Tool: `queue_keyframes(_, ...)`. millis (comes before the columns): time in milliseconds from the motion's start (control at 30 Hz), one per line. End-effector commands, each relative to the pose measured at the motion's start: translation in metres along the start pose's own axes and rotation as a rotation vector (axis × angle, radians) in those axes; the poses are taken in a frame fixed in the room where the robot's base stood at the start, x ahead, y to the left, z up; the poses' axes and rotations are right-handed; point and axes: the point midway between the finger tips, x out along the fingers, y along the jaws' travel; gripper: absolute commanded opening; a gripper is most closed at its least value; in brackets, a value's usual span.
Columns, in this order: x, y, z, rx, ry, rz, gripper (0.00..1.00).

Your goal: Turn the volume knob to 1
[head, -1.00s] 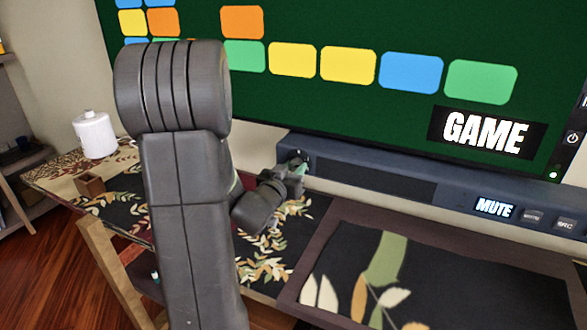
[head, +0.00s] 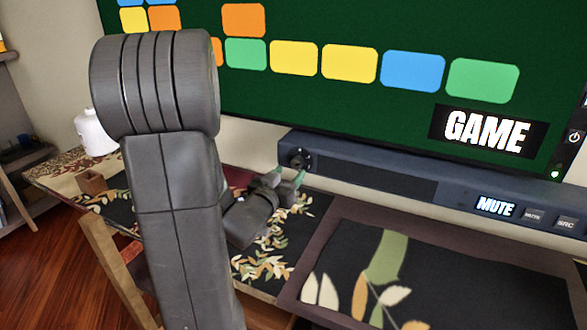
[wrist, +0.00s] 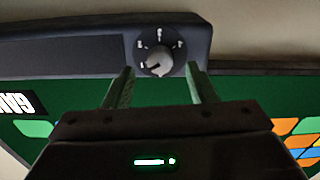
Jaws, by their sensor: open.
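The volume knob (head: 298,158) is a dark round dial at the left end of the soundbar (head: 370,178). In the wrist view the knob (wrist: 158,60) has a light pointer directed to the lower left of that picture, at a small mark. Several marks ring it, too small to read surely. The soundbar's display (head: 495,207) reads MUTE. My gripper (head: 285,180) is open and empty, just in front of and below the knob, apart from it. In the wrist view its two green fingers (wrist: 159,80) stand spread on either side below the knob.
The television (head: 330,100) stands right behind the soundbar and reads GAME. Two small buttons (head: 549,219) sit right of the display. A framed dark patterned panel (head: 400,290) lies in front. A white jar (head: 95,133) and a small wooden box (head: 92,181) stand at left.

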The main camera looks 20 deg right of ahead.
Motion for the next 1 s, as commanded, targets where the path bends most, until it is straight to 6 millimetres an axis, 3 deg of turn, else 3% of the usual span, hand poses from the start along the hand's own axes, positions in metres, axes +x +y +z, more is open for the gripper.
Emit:
queue_keyframes(200,-0.053,-0.001,-0.001,0.000,0.000,-0.005,0.51)
queue_keyframes(400,-0.082,-0.001,0.000,0.001,0.000,-0.003,0.51)
queue_keyframes(600,-0.092,0.000,0.000,0.000,-0.001,-0.001,0.51)
queue_keyframes(1000,-0.091,0.000,0.001,0.000,-0.001,0.001,0.51)
